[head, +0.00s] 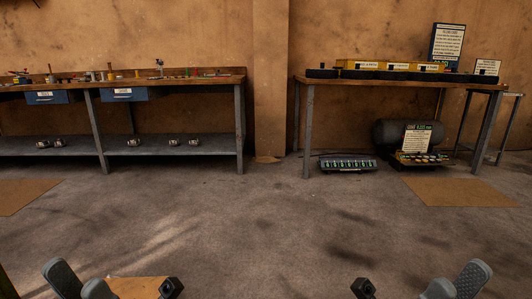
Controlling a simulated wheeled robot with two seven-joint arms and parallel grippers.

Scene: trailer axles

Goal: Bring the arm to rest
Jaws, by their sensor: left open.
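My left gripper (80,281) shows at the bottom left edge, cut off by the frame. Its grey fingers stand apart with nothing seen between them. My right gripper (456,280) shows at the bottom right in a mirrored pose, also cut off, with a similar gap between its grey fingers. Both are low in front of me, well apart from the benches, and touch nothing that I can see. The rest of both arms is hidden below the frame.
A tool bench (160,82) with a lower shelf stands at the back left. Another bench (400,87) with yellow boxes (365,65) stands back right; a dark tank (395,133) and a tray (347,164) are under it. The floor (260,225) between is clear.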

